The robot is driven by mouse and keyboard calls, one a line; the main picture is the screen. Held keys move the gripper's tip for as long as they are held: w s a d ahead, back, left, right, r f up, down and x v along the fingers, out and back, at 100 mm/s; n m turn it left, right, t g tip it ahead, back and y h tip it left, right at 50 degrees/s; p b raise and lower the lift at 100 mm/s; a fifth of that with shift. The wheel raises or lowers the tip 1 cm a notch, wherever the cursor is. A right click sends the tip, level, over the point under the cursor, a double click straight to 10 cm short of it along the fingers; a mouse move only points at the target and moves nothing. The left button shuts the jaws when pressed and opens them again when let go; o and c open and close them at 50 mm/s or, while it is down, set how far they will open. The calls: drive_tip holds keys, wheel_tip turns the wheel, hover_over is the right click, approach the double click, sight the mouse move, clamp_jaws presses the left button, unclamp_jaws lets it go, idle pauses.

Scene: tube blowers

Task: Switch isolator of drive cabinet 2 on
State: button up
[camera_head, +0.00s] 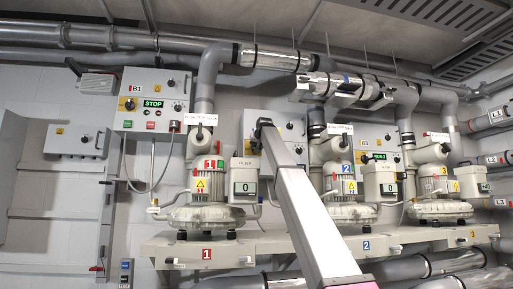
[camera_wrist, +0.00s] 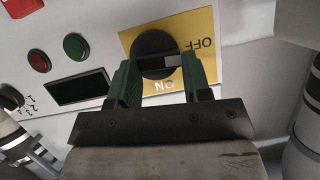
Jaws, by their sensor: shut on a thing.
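The isolator knob (camera_wrist: 152,44) is a round black rotary switch on a yellow plate (camera_wrist: 208,22). The plate reads OFF at the right and ON below the knob, both appearing turned in the wrist view. The knob's light grey mark points right, to the OFF side. My gripper (camera_wrist: 165,72) has green fingers on either side of the knob's lower part and is shut on it. In the head view my arm covers part of the middle cabinet (camera_head: 290,128), and the knob and fingers cannot be made out there.
A red button (camera_wrist: 39,61), a green button (camera_wrist: 75,46) and a dark display (camera_wrist: 80,90) are beside the plate. The left cabinet (camera_head: 137,84) shows STOP. Blowers and grey pipes (camera_head: 205,85) stand around my arm above a long shelf (camera_head: 180,248).

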drive_tip(key=shift+w+d+f+m+t+y, duration=0.1)
drive_tip(key=shift+d+m+t+y, duration=0.15)
drive_tip(key=shift+m+y, duration=1.4)
drive_tip(key=shift+w+d+f+m+t+y, duration=0.25)
drive_tip(key=shift+m+y, duration=0.35)
drive_tip(key=shift+m, duration=1.95)
drive_tip(key=shift+s+d+m+t+y, duration=0.1)
drive_tip(key=shift+d+m+y, duration=0.2)
drive_tip(key=shift+m+y, duration=1.35)
drive_tip(key=shift+m+h, duration=0.3)
drive_tip(key=shift+m, duration=0.25)
drive_tip(key=o, duration=0.9)
drive_tip(key=v, duration=1)
drive_tip(key=shift+s+d, duration=0.2)
drive_tip(key=shift+s, duration=0.05)
